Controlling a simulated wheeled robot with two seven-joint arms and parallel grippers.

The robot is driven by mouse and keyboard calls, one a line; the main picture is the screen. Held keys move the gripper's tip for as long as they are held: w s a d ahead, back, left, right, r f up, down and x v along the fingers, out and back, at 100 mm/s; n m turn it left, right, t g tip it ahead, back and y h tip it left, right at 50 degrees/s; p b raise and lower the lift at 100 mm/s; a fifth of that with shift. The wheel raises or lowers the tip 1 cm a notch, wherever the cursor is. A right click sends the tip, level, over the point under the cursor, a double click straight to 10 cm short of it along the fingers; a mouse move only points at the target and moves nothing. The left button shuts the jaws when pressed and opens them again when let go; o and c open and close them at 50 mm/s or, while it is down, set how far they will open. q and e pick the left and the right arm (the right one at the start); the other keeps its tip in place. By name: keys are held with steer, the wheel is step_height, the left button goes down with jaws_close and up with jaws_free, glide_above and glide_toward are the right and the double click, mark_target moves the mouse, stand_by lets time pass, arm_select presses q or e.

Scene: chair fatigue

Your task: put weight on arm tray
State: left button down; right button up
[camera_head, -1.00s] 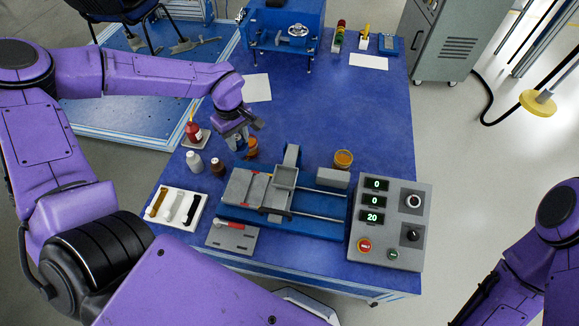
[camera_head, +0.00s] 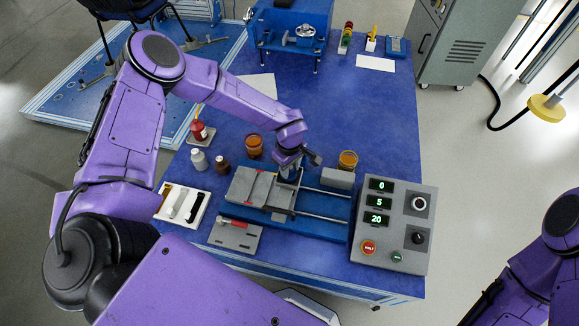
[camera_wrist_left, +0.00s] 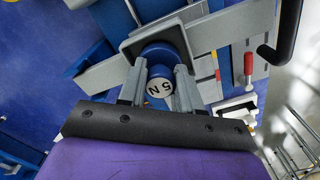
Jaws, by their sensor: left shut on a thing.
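The weight (camera_wrist_left: 158,56) is a blue cylinder with a pale end marked "5 N". My left gripper (camera_head: 290,170) is shut on it; in the left wrist view its two fingers (camera_wrist_left: 160,88) stand on either side of the weight. The grey square arm tray (camera_wrist_left: 128,47) surrounds the weight in that view. In the head view the tray (camera_head: 281,197) is on the blue test rig, mostly hidden under my gripper. Whether the weight rests on the tray floor is hard to see. My right gripper is out of the frame.
A control box (camera_head: 392,225) right of the rig shows 0, 5 and 20. Amber jars (camera_head: 254,148) (camera_head: 348,160), small bottles (camera_head: 199,160) and a white sample tray (camera_head: 168,214) stand around the rig. The blue table's far middle is clear.

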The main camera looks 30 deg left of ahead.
arm_select(q)
steer(key=shift+r, duration=0.1)
steer(key=c, duration=0.8)
jaws_free()
steer(key=shift+f, duration=0.2)
steer(key=shift+r, duration=0.15)
step_height(320, 180, up, 12)
steer(key=shift+r, duration=0.1)
